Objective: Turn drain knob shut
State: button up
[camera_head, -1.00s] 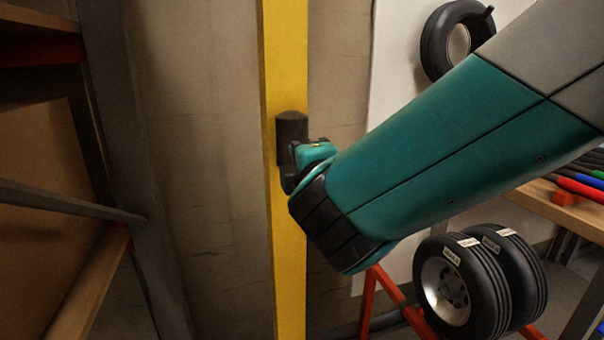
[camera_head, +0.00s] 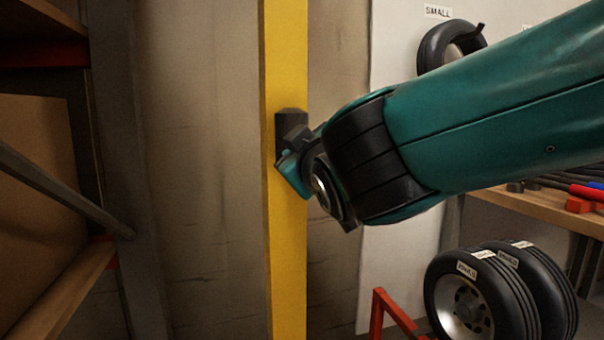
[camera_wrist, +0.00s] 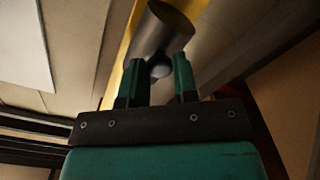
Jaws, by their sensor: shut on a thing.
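A dark cylindrical fitting (camera_head: 291,124) is mounted on the yellow post. The fitting fills the top middle of the wrist view as a grey cylinder (camera_wrist: 162,30). The drain knob (camera_wrist: 160,71) shows as a small rounded grey piece below the cylinder, between my fingers. My gripper (camera_wrist: 157,64) is shut on the knob, one green finger on each side. In the head view my gripper (camera_head: 285,165) is at the fitting's lower end, and my wrist hides the knob. The knob's turn angle cannot be told.
The yellow post (camera_head: 287,270) stands before a stained wall. A shelf rack (camera_head: 45,180) with a slanted bar is at left. Tyres (camera_head: 485,295) on a red stand (camera_head: 395,310) are at lower right, below a wooden bench (camera_head: 520,203). Another tyre (camera_head: 450,45) hangs on the white panel.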

jog(key=shift+f+m+b, duration=0.15)
jog(key=shift+m+b, duration=3.4)
jog(key=shift+m, duration=0.25)
jog(key=o, duration=0.9)
jog(key=v, duration=1.7)
jog(key=shift+s, duration=0.2)
